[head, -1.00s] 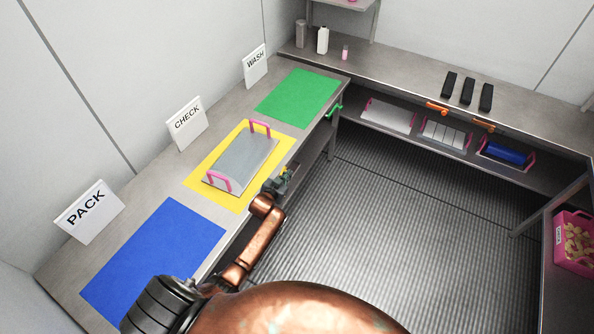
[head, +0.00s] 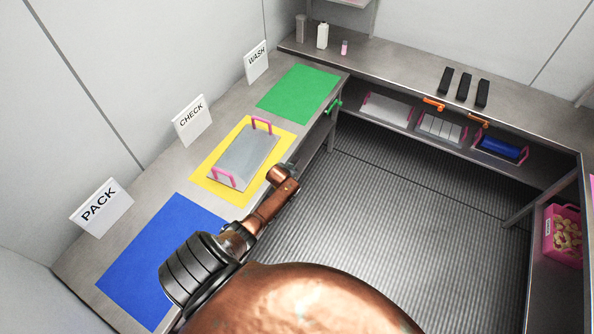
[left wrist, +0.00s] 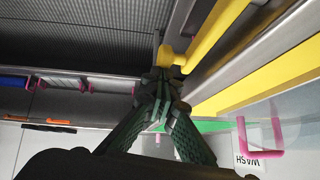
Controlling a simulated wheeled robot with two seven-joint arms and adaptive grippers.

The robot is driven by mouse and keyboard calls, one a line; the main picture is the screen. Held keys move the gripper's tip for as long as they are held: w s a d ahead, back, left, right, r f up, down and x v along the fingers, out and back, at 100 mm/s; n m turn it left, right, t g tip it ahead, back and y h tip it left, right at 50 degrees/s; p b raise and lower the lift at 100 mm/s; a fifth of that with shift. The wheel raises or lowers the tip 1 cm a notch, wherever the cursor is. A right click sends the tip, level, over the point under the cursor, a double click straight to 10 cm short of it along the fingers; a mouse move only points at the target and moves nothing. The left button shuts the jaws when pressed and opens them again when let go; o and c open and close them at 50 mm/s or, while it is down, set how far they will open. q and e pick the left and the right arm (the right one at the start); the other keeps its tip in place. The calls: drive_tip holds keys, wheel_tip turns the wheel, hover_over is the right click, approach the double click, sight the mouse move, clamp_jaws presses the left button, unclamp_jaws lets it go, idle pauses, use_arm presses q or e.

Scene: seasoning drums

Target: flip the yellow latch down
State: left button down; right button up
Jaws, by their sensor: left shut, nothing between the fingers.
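The yellow latch (left wrist: 207,42) shows in the left wrist view as a yellow bar with a rounded end, along the grey counter edge. My left gripper (left wrist: 160,82) is shut and empty, its fingertips close to the latch's rounded end; I cannot tell if they touch. In the head view my arm hides the latch and most of the gripper at the counter edge beside the yellow mat (head: 205,188). My right gripper is not in view.
A grey tray (head: 246,157) with pink handles lies on the yellow mat. A green latch (head: 333,106) sits farther along the counter edge, near the green mat (head: 298,92). Orange latches (head: 434,104) are on the back counter. The floor (head: 400,210) is clear.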

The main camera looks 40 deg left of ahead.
use_arm(q)
drive_tip(key=shift+d, duration=0.1)
idle(0.4)
drive_tip(key=s+d+r+p, duration=0.1)
drive_tip(key=s+r+p, duration=0.1)
drive_tip(key=r, duration=0.4)
drive_tip(key=s+d+r+p, duration=0.1)
drive_tip(key=s+r+p, duration=0.1)
drive_tip(key=r, duration=0.4)
drive_tip(key=shift+s+d, duration=0.25)
drive_tip(key=shift+s, duration=0.15)
